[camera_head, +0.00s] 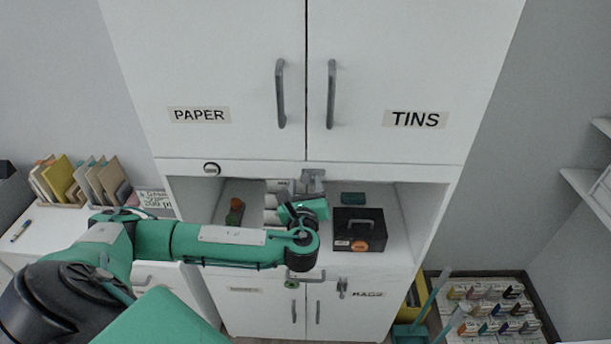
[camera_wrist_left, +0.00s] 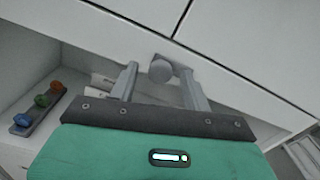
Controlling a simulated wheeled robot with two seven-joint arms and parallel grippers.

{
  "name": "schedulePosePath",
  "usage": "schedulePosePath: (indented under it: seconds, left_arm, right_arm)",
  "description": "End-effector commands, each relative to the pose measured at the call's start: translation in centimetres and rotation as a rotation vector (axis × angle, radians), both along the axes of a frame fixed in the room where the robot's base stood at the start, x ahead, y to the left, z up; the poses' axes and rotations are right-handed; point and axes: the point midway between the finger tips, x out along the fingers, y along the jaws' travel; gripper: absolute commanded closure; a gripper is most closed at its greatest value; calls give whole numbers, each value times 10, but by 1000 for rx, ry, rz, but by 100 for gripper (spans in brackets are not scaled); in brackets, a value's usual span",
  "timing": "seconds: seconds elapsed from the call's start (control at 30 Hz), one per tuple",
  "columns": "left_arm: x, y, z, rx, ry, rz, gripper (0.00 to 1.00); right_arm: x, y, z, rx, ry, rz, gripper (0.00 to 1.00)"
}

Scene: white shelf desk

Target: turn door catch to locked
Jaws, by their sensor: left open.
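The door catch, a grey piece with a round knob (camera_wrist_left: 160,71), sits at the bottom edge of the upper cabinet doors near their seam. In the head view the catch (camera_head: 312,173) is partly covered by my gripper. My left gripper (camera_head: 306,186) is just below it, in front of the open shelf. In the left wrist view my left gripper (camera_wrist_left: 160,86) is open, with one finger on each side of the knob. Gaps seem to show beside the knob; contact cannot be told. My right gripper is not in view.
The upper doors, labelled PAPER (camera_head: 199,115) and TINS (camera_head: 415,119), look closed, with vertical handles. A black box (camera_head: 360,229) stands on the open shelf at right. A small rack with coloured knobs (camera_wrist_left: 40,100) lies on the shelf at left.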

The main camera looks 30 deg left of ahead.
Motion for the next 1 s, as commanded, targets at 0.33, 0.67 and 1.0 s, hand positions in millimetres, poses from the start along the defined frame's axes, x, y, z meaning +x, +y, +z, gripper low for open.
schedulePosePath:
  seconds: [0.33,0.67,1.0]
  left_arm:
    - [10,6,0,-1,-1,0,52]
    - [10,6,0,-1,-1,0,95]
    - [9,6,-2,-34,-21,1,96]
  right_arm:
    - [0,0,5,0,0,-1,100]
    - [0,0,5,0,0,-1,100]
    - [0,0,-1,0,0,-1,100]
